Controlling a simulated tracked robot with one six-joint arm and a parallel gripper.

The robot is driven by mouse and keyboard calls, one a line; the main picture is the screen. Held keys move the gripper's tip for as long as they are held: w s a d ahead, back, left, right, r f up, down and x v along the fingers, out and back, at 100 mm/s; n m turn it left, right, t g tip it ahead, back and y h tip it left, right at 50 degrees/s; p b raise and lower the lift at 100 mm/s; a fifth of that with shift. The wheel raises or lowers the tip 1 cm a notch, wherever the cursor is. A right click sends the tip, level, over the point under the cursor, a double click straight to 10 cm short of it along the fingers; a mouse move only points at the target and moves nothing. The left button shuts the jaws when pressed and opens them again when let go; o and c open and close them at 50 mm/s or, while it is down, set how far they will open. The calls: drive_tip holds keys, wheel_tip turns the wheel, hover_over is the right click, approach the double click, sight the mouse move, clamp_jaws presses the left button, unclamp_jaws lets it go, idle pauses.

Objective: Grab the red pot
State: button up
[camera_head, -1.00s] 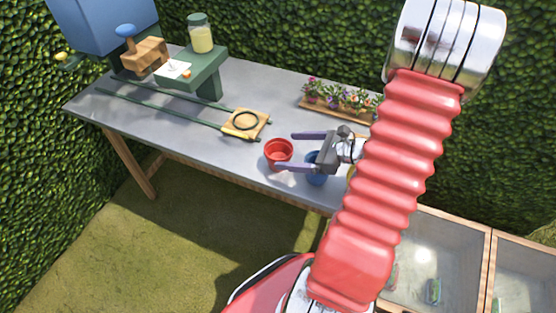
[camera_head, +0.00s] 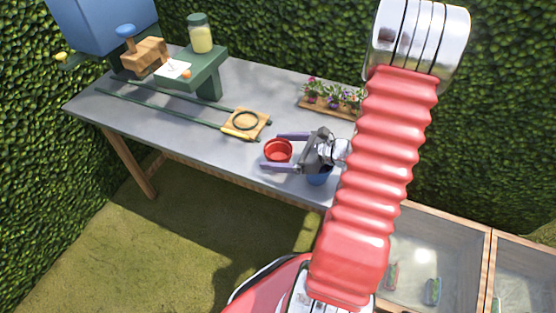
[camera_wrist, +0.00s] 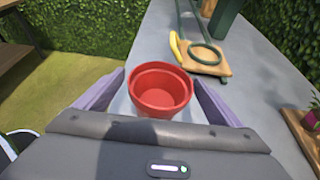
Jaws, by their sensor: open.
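The red pot (camera_head: 278,151) stands upright and empty near the front edge of the grey table (camera_head: 180,125). My gripper (camera_head: 272,152) is open, with one purple finger on the far side of the pot and one on the near side. In the wrist view the red pot (camera_wrist: 160,91) sits between the two spread fingers, with its near lower part hidden behind the gripper body. I cannot tell whether the fingers touch it. A blue pot (camera_head: 319,178) stands to the right, partly hidden under my gripper.
A wooden block with a dark ring (camera_head: 245,123) lies behind the red pot. A wooden tray of flowers (camera_head: 330,104) stands at the back. A green stand (camera_head: 205,70) with a jar (camera_head: 200,34) is at the back left. The table's left front is clear.

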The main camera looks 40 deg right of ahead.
drive_tip(key=shift+c, duration=0.4)
drive_tip(key=c, duration=1.1)
